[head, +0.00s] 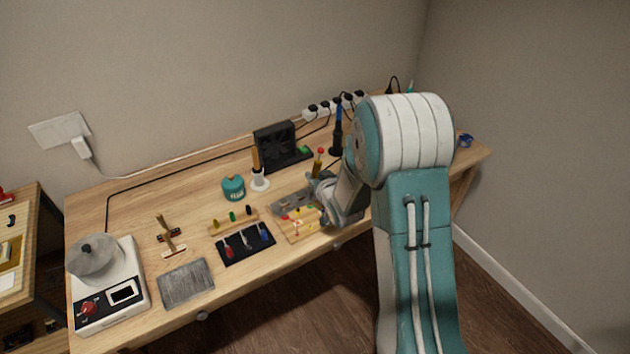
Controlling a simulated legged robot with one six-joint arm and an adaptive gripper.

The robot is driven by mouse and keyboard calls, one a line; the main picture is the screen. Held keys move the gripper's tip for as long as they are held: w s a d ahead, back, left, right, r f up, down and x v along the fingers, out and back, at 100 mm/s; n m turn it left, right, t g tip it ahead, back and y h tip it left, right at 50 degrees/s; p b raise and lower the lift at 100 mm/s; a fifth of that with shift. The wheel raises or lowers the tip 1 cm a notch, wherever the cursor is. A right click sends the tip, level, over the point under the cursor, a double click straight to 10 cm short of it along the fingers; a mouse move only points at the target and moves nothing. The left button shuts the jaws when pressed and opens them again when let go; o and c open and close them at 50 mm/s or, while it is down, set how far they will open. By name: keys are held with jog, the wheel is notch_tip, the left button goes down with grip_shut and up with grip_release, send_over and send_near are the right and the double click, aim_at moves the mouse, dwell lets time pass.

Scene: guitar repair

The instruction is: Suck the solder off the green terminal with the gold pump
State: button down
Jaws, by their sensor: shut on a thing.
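The gold pump (317,168), a slim upright tool with a red top, rises from my gripper (322,199). My gripper is shut on it, low over the work area right of the table's middle; the fingertips and the pump's lower end are hard to make out. Just below and left of the gripper lies a light wooden board (292,236) with small coloured terminals, red and yellow ones among them. I cannot pick out the green terminal clearly; my gripper and arm hide part of the board's right side.
A black fan box (273,143), a white stand (260,184) with a wooden-handled tool and a teal pot (233,188) stand behind. A black tray (232,258), a peg rack (226,227), a grey mat (186,283) and a white hotplate (127,306) lie to the left.

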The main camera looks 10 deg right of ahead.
aim_at(317, 165)
jog(key=shift+r, duration=2.25)
jog(key=d+r, duration=0.2)
jog(key=d, duration=0.6)
jog(key=shift+w, duration=0.1)
